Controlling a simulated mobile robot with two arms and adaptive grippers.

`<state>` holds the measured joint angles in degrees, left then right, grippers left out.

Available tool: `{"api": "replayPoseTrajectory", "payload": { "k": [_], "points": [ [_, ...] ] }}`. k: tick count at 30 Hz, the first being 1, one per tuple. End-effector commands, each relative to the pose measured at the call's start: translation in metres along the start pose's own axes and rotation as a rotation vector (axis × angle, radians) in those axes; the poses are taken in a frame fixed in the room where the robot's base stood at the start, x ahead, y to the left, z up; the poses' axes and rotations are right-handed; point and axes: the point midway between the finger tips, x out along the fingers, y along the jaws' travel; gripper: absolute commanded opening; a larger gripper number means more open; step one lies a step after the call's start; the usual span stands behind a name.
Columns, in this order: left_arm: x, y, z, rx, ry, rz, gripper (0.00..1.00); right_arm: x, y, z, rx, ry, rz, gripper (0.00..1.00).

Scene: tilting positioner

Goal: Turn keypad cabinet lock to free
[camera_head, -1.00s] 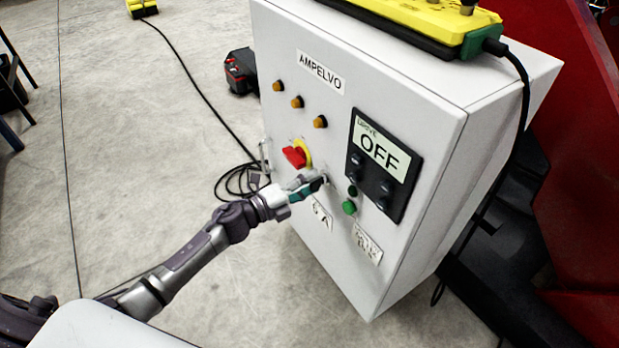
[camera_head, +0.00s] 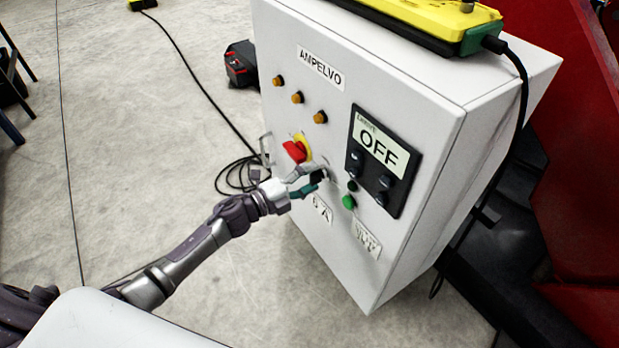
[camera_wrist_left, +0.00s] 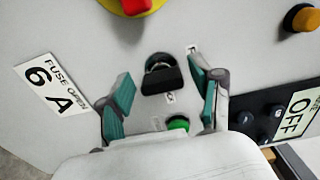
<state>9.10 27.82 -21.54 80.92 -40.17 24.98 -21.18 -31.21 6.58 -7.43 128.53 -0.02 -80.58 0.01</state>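The cabinet (camera_head: 330,110) is a light grey box with a sloping front in the head view. Its lock appears to be the black knob in a round ring (camera_wrist_left: 160,76) in the left wrist view, with small labels beside it, too small to read surely. My left gripper (camera_head: 311,182) is at the front panel in the head view, where its fingers largely hide the knob. In the left wrist view my left gripper (camera_wrist_left: 162,98) is open, with one teal-padded finger on each side of the knob and visible gaps between. My right gripper is out of view.
A red rotary switch (camera_head: 294,151) sits up and left of the gripper. A green button (camera_head: 348,202) and a black panel reading OFF (camera_head: 382,150) are to its right. A yellow device (camera_head: 440,22) lies on top. A cable (camera_head: 240,178) coils on the floor.

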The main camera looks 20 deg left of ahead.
Motion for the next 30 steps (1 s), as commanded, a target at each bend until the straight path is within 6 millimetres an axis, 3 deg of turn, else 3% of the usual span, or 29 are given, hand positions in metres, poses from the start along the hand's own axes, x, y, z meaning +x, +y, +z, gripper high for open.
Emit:
{"api": "replayPoseTrajectory", "payload": {
  "k": [11,14,24,30],
  "points": [
    [-0.005,0.001,-0.001,0.002,0.001,0.002,0.71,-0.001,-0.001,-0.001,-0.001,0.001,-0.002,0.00],
    [-0.017,0.002,-0.001,0.003,0.002,0.003,0.71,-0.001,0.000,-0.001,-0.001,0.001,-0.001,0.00],
    [-0.088,0.002,-0.001,0.001,0.001,0.005,0.71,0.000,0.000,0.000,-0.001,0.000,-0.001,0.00],
    [-0.114,0.001,0.000,0.001,0.001,0.002,0.71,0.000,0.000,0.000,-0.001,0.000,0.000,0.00]
  ]
}}
